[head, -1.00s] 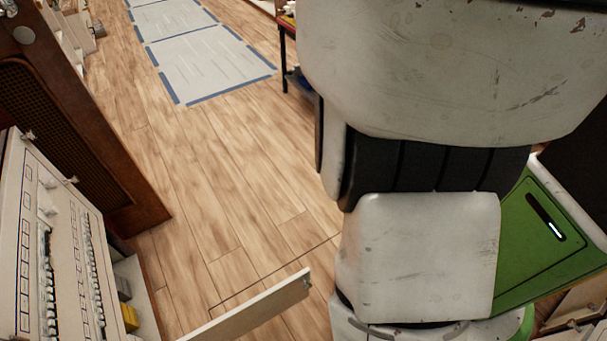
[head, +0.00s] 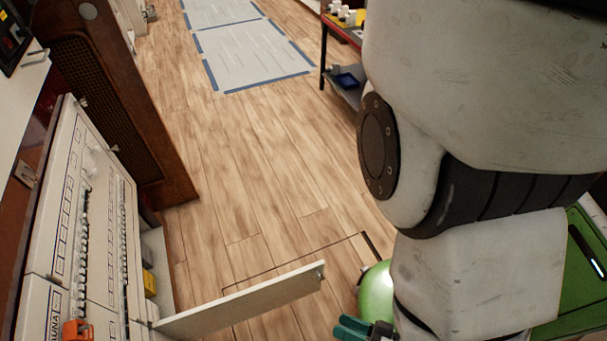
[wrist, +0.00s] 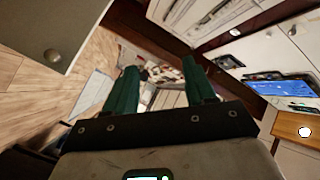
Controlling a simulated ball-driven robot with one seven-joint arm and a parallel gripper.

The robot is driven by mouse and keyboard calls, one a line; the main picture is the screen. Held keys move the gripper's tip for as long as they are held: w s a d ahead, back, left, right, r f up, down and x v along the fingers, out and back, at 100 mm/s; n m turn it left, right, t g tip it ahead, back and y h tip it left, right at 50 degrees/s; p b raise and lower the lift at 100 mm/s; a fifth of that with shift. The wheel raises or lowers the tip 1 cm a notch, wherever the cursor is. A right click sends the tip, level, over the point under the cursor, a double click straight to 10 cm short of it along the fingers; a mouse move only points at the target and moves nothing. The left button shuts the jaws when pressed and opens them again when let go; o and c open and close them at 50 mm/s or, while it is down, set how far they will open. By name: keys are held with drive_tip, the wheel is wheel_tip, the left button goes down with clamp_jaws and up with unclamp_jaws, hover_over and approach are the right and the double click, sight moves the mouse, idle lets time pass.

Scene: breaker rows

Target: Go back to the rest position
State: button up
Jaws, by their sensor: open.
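My gripper (wrist: 158,82) shows in the wrist view with its two dark green fingers apart and nothing between them. In the head view only a green finger tip part (head: 352,328) shows at the bottom edge; the rest of it is out of frame or hidden by my arm. The breaker panel (head: 72,205) stands at the left of the head view, with rows of breakers. Its open white door (head: 240,302) sticks out to the right, low over the floor. My gripper is to the right of this door, apart from it in the picture.
An orange item (head: 77,330) sits on the panel's lower part. A brown wooden cabinet (head: 118,100) stands behind the panel. A red-topped table (head: 343,30) is at the back. The wooden floor (head: 260,150) between is clear. In the wrist view a blue screen (wrist: 282,92) shows at right.

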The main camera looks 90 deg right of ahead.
drive_tip(key=w+d+r+n+g+y, duration=0.1)
drive_tip(key=w+d+n+g+y, duration=0.9)
drive_tip(key=w+n+y, duration=0.35)
drive_tip(key=w+a+r+n+h, duration=0.25)
drive_tip(key=w+r+h, duration=0.25)
drive_tip(key=w+r, duration=1.25)
drive_tip(key=s+f+g+b, duration=0.1)
drive_tip(key=s+f+b, duration=0.2)
drive_tip(key=f+b, duration=0.5)
drive_tip(key=s+f+g+b, duration=0.1)
drive_tip(key=s+f+b, duration=0.4)
drive_tip(key=f, duration=0.6)
drive_tip(key=s+f+g+b, duration=0.1)
drive_tip(key=s+f+b, duration=0.1)
drive_tip(key=f+b, duration=0.7)
wheel_tip(320, 180, up, 32)
drive_tip(key=d+p, duration=0.1)
drive_tip(key=p, duration=3)
drive_tip(key=shift+s+f+m+g+p, duration=0.2)
drive_tip(key=shift+m+g+p, duration=0.1)
drive_tip(key=shift+m+p, duration=0.1)
drive_tip(key=shift+h, duration=0.25)
drive_tip(key=shift+c, duration=0.4)
